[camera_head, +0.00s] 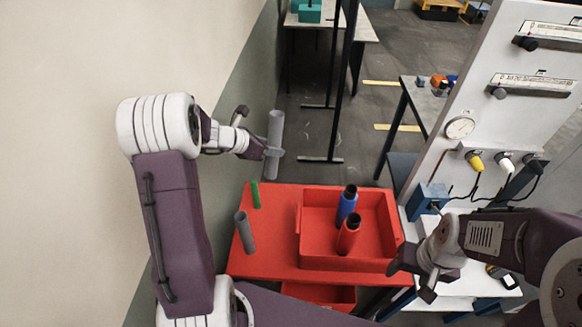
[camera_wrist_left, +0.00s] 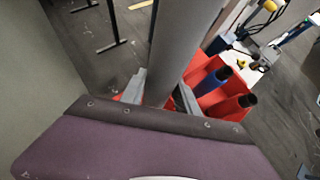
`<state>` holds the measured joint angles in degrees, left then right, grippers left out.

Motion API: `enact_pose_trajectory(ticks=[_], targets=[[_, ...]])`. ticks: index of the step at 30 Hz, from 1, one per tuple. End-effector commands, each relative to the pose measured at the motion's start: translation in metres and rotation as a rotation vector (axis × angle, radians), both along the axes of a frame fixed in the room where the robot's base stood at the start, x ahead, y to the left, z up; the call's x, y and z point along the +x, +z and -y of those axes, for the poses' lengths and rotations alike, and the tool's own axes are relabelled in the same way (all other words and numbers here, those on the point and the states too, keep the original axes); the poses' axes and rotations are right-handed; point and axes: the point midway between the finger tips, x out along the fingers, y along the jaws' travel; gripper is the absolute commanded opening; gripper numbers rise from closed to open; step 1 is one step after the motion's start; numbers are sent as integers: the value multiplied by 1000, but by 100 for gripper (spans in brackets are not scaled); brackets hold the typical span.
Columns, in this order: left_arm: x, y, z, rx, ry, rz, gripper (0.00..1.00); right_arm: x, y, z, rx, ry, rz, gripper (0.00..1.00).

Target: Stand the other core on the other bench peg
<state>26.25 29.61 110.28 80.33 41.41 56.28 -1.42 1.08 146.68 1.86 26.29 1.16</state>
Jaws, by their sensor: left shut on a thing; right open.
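My left gripper (camera_head: 273,152) is shut on a grey core (camera_head: 275,125), a plain tube held upright in the air beyond the bench's back edge. In the left wrist view the same core (camera_wrist_left: 185,45) stands between the two fingers (camera_wrist_left: 160,95). A green bench peg (camera_head: 255,195) stands bare at the back left of the red bench (camera_head: 270,262), below and left of the held core. Another grey core (camera_head: 245,232) stands, slightly tilted in the picture, in front of that peg; any peg inside it is hidden. My right gripper (camera_head: 412,275) is open and empty near the bench's right side.
A red bin (camera_head: 320,260) on the bench holds a blue bobbin (camera_head: 347,204) and a red bobbin (camera_head: 348,237). A white panel (camera_head: 480,110) with gauge and cables rises at the right, with a blue box (camera_head: 428,197). A wall (camera_head: 100,60) is close on the left.

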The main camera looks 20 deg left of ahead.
Motion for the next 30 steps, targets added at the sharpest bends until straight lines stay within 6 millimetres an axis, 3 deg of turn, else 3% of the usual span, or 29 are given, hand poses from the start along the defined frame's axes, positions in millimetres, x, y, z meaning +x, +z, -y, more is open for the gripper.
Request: enact_pose_trajectory(ticks=[4,9,20,30], targets=[[1,-4,-51,-47,165,80,0,0,1,0,0,0,0,62],[-2,-7,-84,-67,264,143,0,0,2,0,0,0,0,62],[-2,-12,-89,-69,277,155,0,0,-3,0,0,0,0,62],[-2,-40,-88,-70,276,154,0,0,-24,0,0,0,0,62]])
